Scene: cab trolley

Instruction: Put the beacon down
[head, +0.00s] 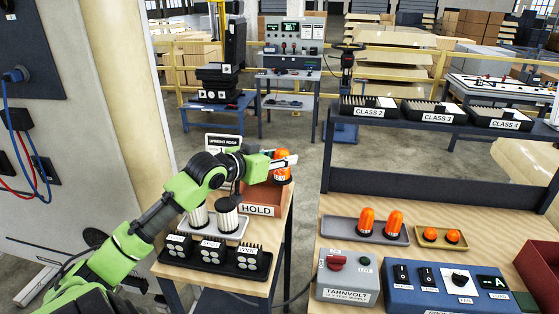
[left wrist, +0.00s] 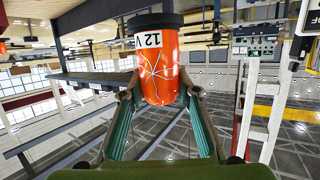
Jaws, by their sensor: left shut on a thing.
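An orange beacon (head: 281,177) with a dark base and a white label is held in my left gripper (head: 284,163). In the head view it appears over the red-brown HOLD box (head: 258,210); I cannot tell whether it touches the box. In the left wrist view the beacon (left wrist: 160,75) reads 12 V and has pale crack-like lines on its lens. The fingers of my left gripper (left wrist: 160,93) are on both sides of it. The box's inside is partly hidden by my arm. My right gripper is not in view.
A black tray (head: 166,254) of labelled blocks and a light tray with pale cylinders (head: 228,222) share the small table. On the right bench, a grey tray (head: 337,231) holds two tall orange beacons and a yellow tray (head: 421,241) holds small ones. A TARNVOLT tester (head: 347,279) stands in front.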

